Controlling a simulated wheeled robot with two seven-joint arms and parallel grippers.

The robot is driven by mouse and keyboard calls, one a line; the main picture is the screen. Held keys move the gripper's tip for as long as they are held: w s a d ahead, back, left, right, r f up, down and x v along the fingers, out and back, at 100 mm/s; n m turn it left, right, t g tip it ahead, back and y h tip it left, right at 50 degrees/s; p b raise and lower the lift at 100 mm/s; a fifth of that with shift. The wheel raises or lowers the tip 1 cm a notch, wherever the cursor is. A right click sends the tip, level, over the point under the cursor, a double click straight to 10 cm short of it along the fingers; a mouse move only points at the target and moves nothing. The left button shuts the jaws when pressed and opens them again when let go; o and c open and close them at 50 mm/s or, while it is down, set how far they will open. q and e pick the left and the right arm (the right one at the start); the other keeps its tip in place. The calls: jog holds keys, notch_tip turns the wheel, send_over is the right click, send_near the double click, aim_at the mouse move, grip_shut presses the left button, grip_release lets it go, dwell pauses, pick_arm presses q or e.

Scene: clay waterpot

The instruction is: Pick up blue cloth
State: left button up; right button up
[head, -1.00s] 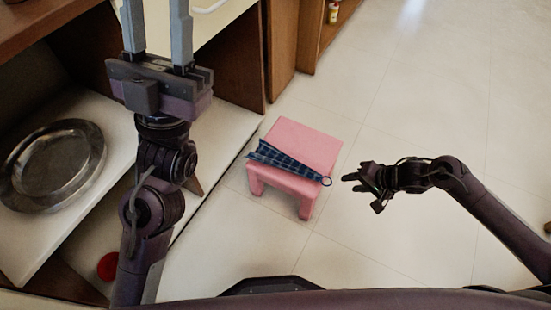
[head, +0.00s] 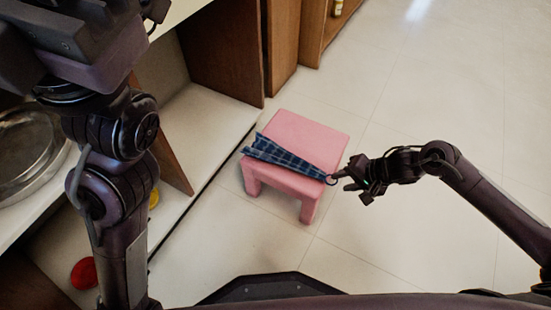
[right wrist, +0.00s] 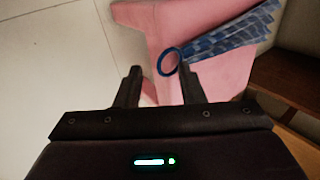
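The blue cloth (head: 284,156) has a checked pattern and lies folded long across the top of a pink stool (head: 303,134). A dark blue ring (right wrist: 169,61) at its end hangs at the stool's right edge. My right gripper (head: 341,176) is beside that edge, close to the ring. In the right wrist view its fingers (right wrist: 160,80) are apart, and the ring shows between and just beyond the tips. I cannot tell whether they touch it. My left gripper is at the upper left of the head view, with its fingers out of the frame.
A cabinet with a low white shelf (head: 196,128) stands left of the stool. A metal plate (head: 28,150), a red object (head: 84,273) and a small yellow one (head: 154,198) are at the left. Pale tiled floor (head: 430,110) is open to the right.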

jog(key=shift+b+x, duration=0.4)
jog(key=shift+x, duration=0.6)
grip_shut()
